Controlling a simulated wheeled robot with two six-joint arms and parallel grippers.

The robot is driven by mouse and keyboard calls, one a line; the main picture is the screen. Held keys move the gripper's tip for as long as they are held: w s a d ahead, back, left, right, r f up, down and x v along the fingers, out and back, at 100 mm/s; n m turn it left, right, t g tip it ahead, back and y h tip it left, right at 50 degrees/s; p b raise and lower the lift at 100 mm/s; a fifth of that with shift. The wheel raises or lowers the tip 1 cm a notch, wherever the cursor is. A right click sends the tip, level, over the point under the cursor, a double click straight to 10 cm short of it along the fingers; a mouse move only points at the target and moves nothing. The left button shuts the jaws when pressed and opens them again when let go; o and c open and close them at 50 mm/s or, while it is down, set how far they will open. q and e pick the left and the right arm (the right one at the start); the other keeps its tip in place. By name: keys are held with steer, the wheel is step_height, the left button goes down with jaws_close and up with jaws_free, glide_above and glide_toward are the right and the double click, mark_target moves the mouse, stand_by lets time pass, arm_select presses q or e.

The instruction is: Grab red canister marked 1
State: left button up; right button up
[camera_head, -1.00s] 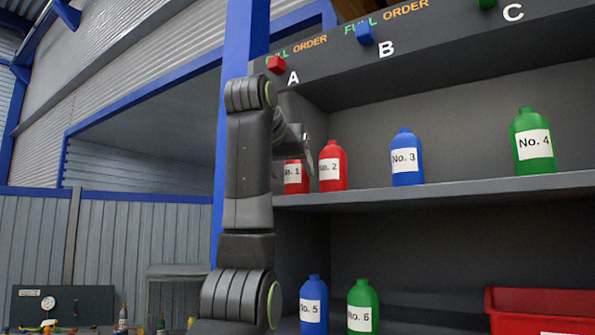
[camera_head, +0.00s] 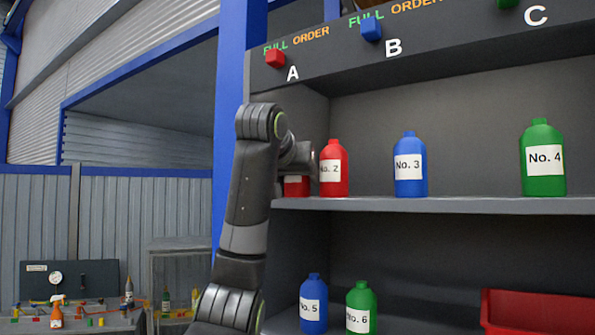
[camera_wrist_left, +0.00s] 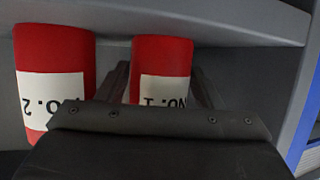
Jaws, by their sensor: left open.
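The red canister marked No. 1 (camera_head: 297,187) stands on the upper shelf at its left end, mostly hidden behind my left arm in the head view. In the left wrist view, which is upside down, the canister (camera_wrist_left: 162,55) stands between the two fingers of my left gripper (camera_wrist_left: 160,72). The gripper is open, with one finger on each side of the canister. In the head view the left gripper (camera_head: 306,157) is at the canister, its fingers largely hidden. My right gripper is not in view.
The red No. 2 canister (camera_head: 334,168) stands close beside No. 1. Blue No. 3 (camera_head: 409,165) and green No. 4 (camera_head: 543,160) stand farther right on the shelf (camera_head: 470,205). No. 5 (camera_head: 313,300), No. 6 (camera_head: 361,306) and a red bin (camera_head: 535,311) are below.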

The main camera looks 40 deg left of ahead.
arm_select(q)
steer(key=shift+s+d+r, duration=0.1)
steer(key=shift+s, duration=0.05)
steer(key=c, duration=0.9)
steer(key=shift+r, duration=0.1)
steer(key=shift+c, duration=0.2)
